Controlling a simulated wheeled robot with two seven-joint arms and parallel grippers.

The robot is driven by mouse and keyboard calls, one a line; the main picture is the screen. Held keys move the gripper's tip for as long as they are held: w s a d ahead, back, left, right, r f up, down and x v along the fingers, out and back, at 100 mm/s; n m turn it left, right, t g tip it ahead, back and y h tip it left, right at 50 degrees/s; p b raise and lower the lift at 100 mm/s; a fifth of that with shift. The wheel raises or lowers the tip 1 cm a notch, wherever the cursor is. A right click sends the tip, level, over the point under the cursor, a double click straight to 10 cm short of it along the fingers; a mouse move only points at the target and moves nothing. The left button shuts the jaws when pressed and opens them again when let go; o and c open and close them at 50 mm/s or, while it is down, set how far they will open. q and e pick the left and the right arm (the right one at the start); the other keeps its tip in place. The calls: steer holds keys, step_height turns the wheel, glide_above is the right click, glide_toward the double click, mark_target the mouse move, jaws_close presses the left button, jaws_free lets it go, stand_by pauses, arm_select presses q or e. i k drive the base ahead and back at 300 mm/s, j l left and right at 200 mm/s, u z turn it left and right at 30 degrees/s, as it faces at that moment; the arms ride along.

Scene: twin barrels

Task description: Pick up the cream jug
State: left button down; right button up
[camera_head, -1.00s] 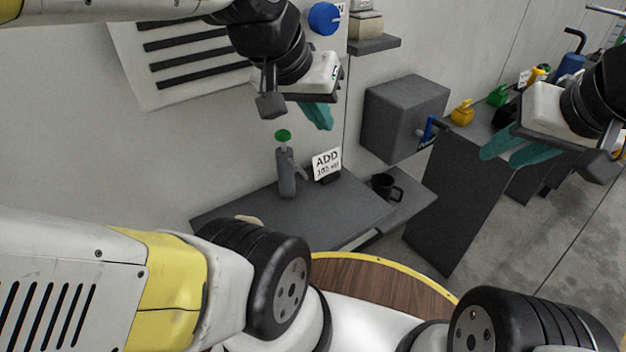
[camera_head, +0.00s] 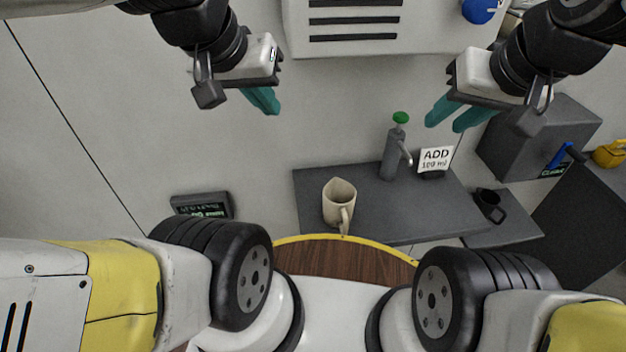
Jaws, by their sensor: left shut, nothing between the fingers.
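The cream jug (camera_head: 338,204) stands upright on the left part of a dark grey counter (camera_head: 310,185), its handle facing me. My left gripper (camera_head: 264,103) is shut and empty, up and to the left of the jug and apart from it. My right gripper (camera_head: 454,116) is up and to the right of the jug, with its two teal fingers apart and nothing seen between them.
A grey tap with a green top (camera_head: 394,150) and an "ADD 100 ml" sign (camera_head: 435,160) stand on the counter right of the jug. A black mug (camera_head: 489,204) is on a lower shelf. A dark grey box (camera_head: 535,140) is at right. A dark display (camera_head: 202,206) is at left.

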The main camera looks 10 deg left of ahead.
mark_target(339, 196)
steer(key=k+u, duration=0.15)
steer(key=k, duration=0.5)
steer(key=l+u, duration=0.1)
steer(key=u, duration=0.35)
steer(key=k+l+u, duration=0.1)
steer(key=u, duration=0.4)
steer(key=k+u, duration=0.1)
steer(key=u, duration=0.35)
steer(key=k+l, duration=0.3)
steer(key=u, duration=0.05)
